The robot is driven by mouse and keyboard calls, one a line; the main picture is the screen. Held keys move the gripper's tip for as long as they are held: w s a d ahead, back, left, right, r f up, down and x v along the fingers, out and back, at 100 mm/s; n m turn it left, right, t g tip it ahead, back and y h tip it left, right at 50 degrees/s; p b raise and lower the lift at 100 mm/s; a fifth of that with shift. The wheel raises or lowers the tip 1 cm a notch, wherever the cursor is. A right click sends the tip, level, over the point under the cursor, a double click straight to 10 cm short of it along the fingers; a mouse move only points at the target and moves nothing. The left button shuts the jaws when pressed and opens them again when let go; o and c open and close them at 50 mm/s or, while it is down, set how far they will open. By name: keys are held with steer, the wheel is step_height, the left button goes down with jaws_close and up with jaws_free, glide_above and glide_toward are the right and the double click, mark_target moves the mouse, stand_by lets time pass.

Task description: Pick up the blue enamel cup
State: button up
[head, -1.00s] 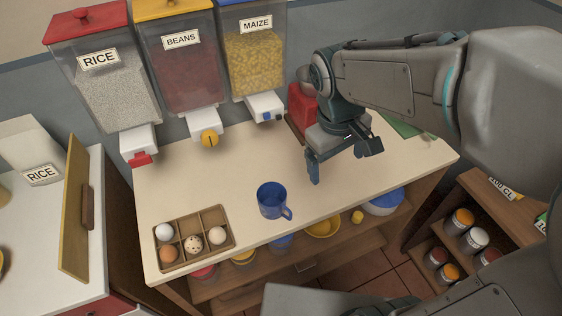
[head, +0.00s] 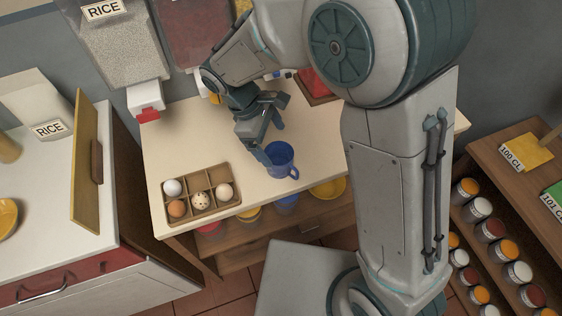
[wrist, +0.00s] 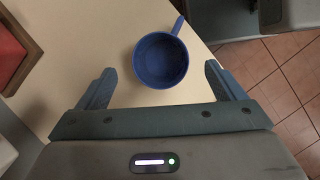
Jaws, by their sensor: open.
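The blue enamel cup (head: 281,161) stands upright on the cream counter (head: 316,128) near its front edge. Its handle points to the right in the head view. My gripper (head: 272,144) is open and just behind the cup, above the counter. In the wrist view the cup (wrist: 160,60) lies ahead of my gripper (wrist: 160,85), centred between the two spread fingers, with its handle pointing up and right. The fingers do not appear to touch the cup. The inside of the cup looks empty.
An egg tray (head: 217,208) with several eggs sits left of the cup. Rice (head: 130,50) and other dispensers stand along the back wall. A red object (head: 314,82) is at the back right, partly hidden by my arm. Bare counter lies between the tray and dispensers.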

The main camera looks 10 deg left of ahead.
mark_target(281, 155)
steer(key=shift+p+x, duration=0.3)
steer(key=shift+x, duration=3.2)
steer(key=shift+a, duration=0.15)
steer(key=c, duration=1.1)
